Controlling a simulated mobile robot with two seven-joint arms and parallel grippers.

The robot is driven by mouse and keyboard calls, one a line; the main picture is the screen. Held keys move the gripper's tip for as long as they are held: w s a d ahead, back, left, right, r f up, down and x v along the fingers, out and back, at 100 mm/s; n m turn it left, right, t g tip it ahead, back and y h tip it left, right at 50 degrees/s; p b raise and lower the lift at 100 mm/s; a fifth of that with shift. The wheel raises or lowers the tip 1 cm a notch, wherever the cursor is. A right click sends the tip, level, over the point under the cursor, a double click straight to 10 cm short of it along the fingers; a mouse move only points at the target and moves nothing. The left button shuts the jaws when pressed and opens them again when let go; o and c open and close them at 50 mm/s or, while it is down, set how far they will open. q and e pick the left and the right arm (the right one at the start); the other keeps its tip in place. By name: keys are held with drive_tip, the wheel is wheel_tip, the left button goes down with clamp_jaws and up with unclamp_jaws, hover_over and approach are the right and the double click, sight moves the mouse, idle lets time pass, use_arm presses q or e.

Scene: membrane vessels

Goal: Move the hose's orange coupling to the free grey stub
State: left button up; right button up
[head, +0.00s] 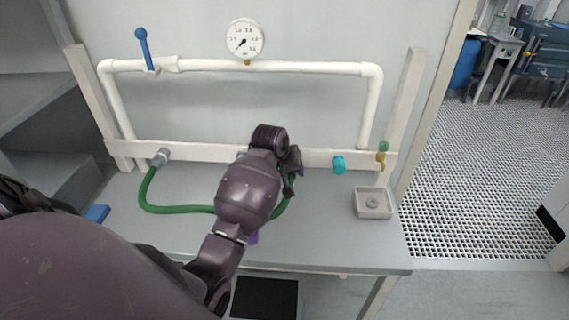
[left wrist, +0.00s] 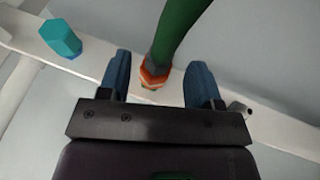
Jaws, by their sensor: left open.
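The orange coupling (left wrist: 155,76) sits at the end of the green hose (left wrist: 178,35), against the white rail (left wrist: 92,68). My left gripper (left wrist: 158,68) is open, with one blue finger on each side of the coupling; contact is not clear. A grey stub (left wrist: 238,108) shows partly beside the right finger in the left wrist view. In the head view my arm hides the coupling and this stub. The hose (head: 180,209) there runs from a grey fitting (head: 160,157) at the left, behind my left gripper (head: 297,172). My right gripper is not in view.
A teal fitting (head: 338,165) and a small brass tap (head: 381,158) are on the rail at the right. A square tray (head: 373,203) stands below them. White pipe with a gauge (head: 245,38) and a blue-handled valve (head: 144,48) runs above. The right front of the bench is clear.

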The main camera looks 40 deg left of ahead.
use_arm(q)
drive_tip(key=shift+x, duration=1.05)
drive_tip(key=c, duration=1)
drive_tip(key=shift+s+d, duration=0.1)
drive_tip(key=shift+s, duration=0.05)
clamp_jaws()
drive_tip(key=shift+s+d, duration=0.45)
drive_tip(key=shift+s, duration=0.25)
drive_tip(key=shift+s+d, duration=0.4)
drive_tip(key=shift+s, duration=0.3)
drive_tip(key=shift+s+d, duration=0.45)
drive_tip(key=shift+s, duration=0.3)
